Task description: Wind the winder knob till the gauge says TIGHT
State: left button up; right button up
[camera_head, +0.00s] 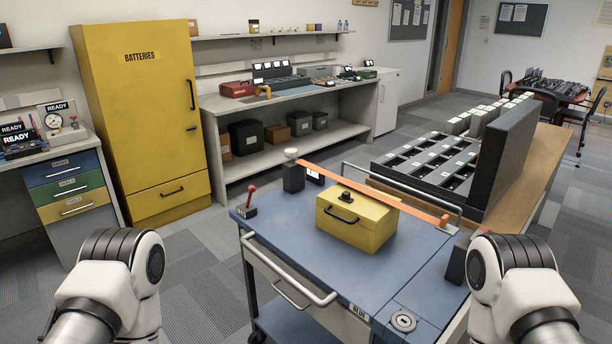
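An orange strap (375,190) runs across the blue cart top (330,285), from a dark post (293,178) at the back left to the right edge. The post has a pale round top (291,153), which may be the winder knob. A small white display (315,177) sits beside the post, perhaps the gauge; its text is too small to read. A yellow box (357,218) with a black handle stands on the cart at the strap. My arms show at the lower left and lower right, but neither gripper is in view.
A red-knobbed lever (250,195) stands at the cart's left corner, and a round metal fitting (403,321) lies at its front right. A table with a slotted rack (440,160) is behind. A yellow BATTERIES cabinet (145,100) stands left. The cart's front top is mostly clear.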

aim_at(289, 153)
jog(key=i+j+z, duration=0.15)
jog(key=z, duration=0.2)
jog(key=i+j+z, duration=0.1)
jog(key=j+z, duration=0.65)
jog(key=i+l, duration=0.05)
